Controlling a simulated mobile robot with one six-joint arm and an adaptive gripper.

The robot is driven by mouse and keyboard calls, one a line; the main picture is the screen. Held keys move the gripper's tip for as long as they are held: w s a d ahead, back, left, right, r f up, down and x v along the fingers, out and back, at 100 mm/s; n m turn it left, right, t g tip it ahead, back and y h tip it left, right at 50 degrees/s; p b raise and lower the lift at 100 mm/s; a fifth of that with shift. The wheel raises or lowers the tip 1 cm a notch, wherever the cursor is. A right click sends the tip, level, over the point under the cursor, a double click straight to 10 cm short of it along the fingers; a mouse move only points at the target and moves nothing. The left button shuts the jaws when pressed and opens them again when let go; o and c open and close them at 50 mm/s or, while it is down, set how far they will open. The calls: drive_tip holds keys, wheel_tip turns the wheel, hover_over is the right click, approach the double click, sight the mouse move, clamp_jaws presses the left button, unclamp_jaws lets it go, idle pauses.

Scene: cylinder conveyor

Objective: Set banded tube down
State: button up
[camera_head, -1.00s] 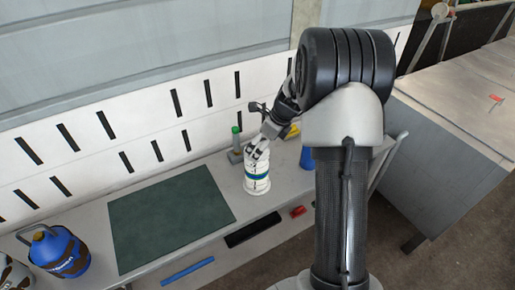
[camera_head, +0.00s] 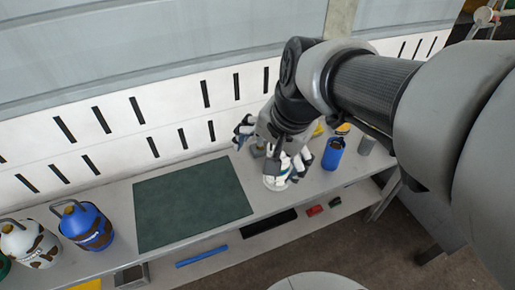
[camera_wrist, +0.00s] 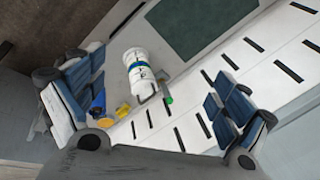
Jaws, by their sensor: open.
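The banded tube (camera_head: 273,183) is white with blue and green bands. It stands on the grey bench just right of the dark green mat (camera_head: 192,203). My gripper (camera_head: 285,160) is over the tube in the head view and hides much of it. In the wrist view, the tube (camera_wrist: 140,74) shows between the two widely parted fingers of my gripper (camera_wrist: 155,95), with clear space on both sides. My gripper is open and holds nothing.
A blue jug (camera_head: 88,228) and a white-brown jug (camera_head: 30,243) stand at far left. The slotted white wall (camera_head: 120,130) rises behind. The green mat is bare.

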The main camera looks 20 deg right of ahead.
drive_tip(key=s+a+n, duration=0.2)
drive_tip(key=s+n, duration=0.8)
drive_tip(key=s, duration=0.1)
drive_tip(key=shift+s+a+f+t+h, duration=0.15)
drive_tip(key=shift+s+f+t+h, duration=0.1)
drive_tip(key=shift+s+t+h, duration=0.15)
drive_tip(key=shift+w, duration=0.1)
drive_tip(key=shift+c, duration=0.5)
